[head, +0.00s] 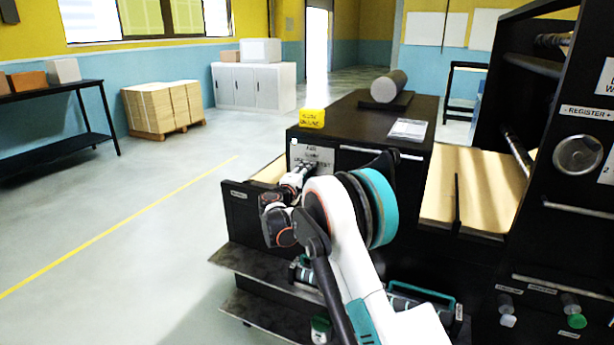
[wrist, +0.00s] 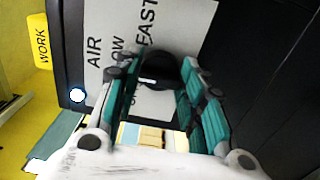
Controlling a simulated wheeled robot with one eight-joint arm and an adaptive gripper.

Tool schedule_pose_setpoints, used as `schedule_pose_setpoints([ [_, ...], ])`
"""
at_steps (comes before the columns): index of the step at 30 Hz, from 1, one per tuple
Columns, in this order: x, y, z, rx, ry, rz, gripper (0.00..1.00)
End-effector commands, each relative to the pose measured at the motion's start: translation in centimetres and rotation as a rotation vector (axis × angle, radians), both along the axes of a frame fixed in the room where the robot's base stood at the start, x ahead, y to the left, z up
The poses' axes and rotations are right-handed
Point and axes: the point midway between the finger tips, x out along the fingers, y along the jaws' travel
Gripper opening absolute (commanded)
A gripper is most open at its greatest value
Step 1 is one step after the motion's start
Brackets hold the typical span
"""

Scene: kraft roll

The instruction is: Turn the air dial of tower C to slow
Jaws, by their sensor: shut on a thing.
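The air dial (wrist: 160,68) is a black round knob on a white label plate (wrist: 185,18) in the wrist view. The plate carries the words AIR and FAST, and a partly covered word ending in "OW". My gripper (wrist: 164,76) has its teal fingers on either side of the dial and is shut on it. A short white mark shows on the dial between the fingers; I cannot tell which word it points to. In the head view my gripper (head: 301,174) is at the plate (head: 318,153) on the black cabinet's front, and the dial is hidden.
A yellow block sign (head: 312,118) stands on the cabinet top, with a grey roll (head: 389,87) behind. A bar handle (head: 382,153) is right of the plate. A dark machine frame (head: 560,165) with a register knob (head: 577,155) stands at right. The floor at left is clear.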

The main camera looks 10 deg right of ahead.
Motion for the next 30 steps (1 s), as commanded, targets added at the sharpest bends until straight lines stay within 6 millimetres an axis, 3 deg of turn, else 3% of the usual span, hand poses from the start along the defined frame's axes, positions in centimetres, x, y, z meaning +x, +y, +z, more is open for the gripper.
schedule_pose_setpoints([
  [16,-0.07,-0.04,-0.17,0.021,-0.013,-0.002,0.13],
  [17,-0.08,-0.04,-0.17,0.021,-0.013,-0.002,0.44],
  [19,-0.06,-0.03,-0.16,0.020,-0.012,-0.002,0.57],
  [30,-0.19,0.13,-0.06,0.018,-0.012,0.000,0.57],
])
